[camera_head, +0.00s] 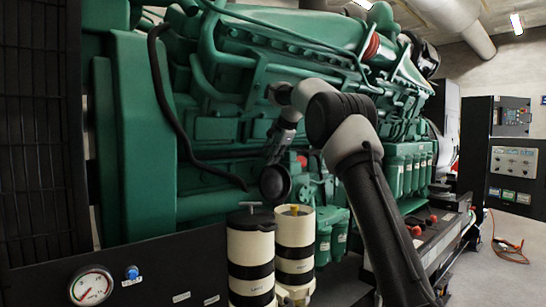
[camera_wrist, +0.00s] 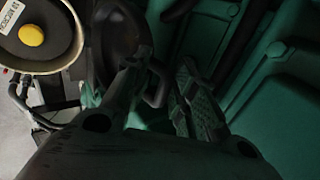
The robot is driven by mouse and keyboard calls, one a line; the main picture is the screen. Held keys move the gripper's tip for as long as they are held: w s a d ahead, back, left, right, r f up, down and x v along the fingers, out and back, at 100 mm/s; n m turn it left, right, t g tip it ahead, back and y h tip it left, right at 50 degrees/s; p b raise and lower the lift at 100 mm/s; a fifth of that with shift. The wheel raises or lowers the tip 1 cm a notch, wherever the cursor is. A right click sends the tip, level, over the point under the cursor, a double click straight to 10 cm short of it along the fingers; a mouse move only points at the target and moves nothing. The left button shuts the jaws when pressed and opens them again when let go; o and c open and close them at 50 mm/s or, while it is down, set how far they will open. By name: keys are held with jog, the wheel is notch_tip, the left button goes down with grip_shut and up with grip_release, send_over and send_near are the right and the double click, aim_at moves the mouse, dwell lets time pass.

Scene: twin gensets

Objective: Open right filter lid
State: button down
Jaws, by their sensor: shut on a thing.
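The right filter (camera_head: 295,242) is a cream canister with black bands. Its top is uncovered, and a yellow knob (camera_head: 294,209) shows inside; the rim and knob also show at upper left in the wrist view (camera_wrist: 32,35). Its round black lid (camera_head: 275,183) stands tilted up above the canister, and it appears dark beside the rim in the wrist view (camera_wrist: 115,38). My gripper (camera_head: 277,158) reaches down to this lid from above. In the wrist view its fingers (camera_wrist: 158,78) are shut on the lid's black handle, partly hidden in shadow.
The left filter (camera_head: 250,260) stands beside it with its black lid (camera_head: 250,219) on. The green engine (camera_head: 225,130) rises close behind. A dark panel with a gauge (camera_head: 92,287) is at front left.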

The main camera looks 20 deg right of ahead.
jog(key=shift+a+f, duration=0.15)
jog(key=shift+f, duration=0.45)
jog(key=c, duration=1.5)
grip_release()
jog(key=shift+w, duration=0.1)
jog(key=shift+o, duration=0.2)
jog(key=shift+r, duration=0.15)
jog(key=v, duration=1.2)
